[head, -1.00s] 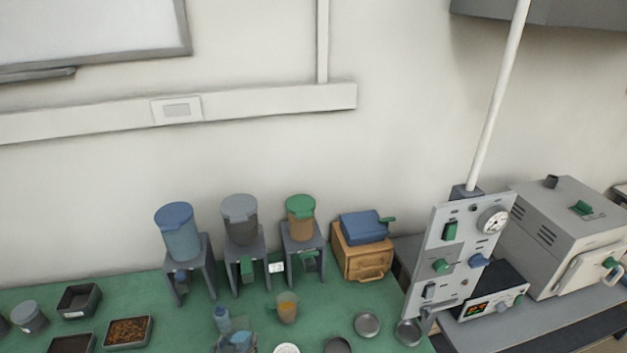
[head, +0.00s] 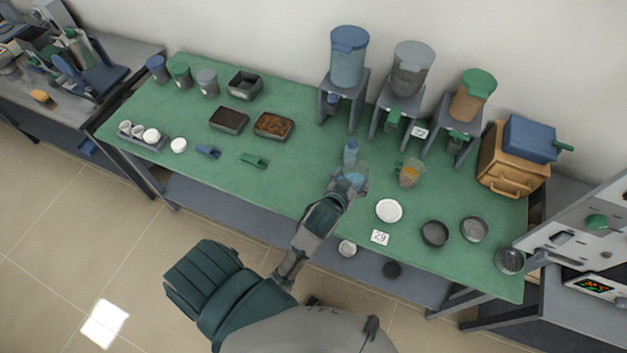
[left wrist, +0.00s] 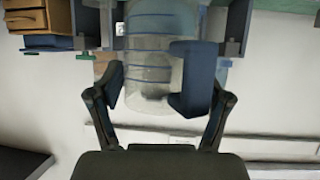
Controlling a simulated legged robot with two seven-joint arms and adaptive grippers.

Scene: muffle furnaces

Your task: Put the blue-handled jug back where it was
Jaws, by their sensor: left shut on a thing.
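The blue-handled jug (head: 358,176) is clear and bluish, near the middle of the green table's front half. My left gripper (head: 345,188) reaches it from the front and is shut on it, partly hiding it. In the left wrist view the jug (left wrist: 148,60) shows blue bands and a thick blue handle (left wrist: 192,80) between my left gripper's fingers (left wrist: 163,88). I cannot tell whether its base touches the table. My right gripper is not in view.
Dispensers (head: 348,60) line the back. Green table (head: 300,175) is clear left of the jug.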

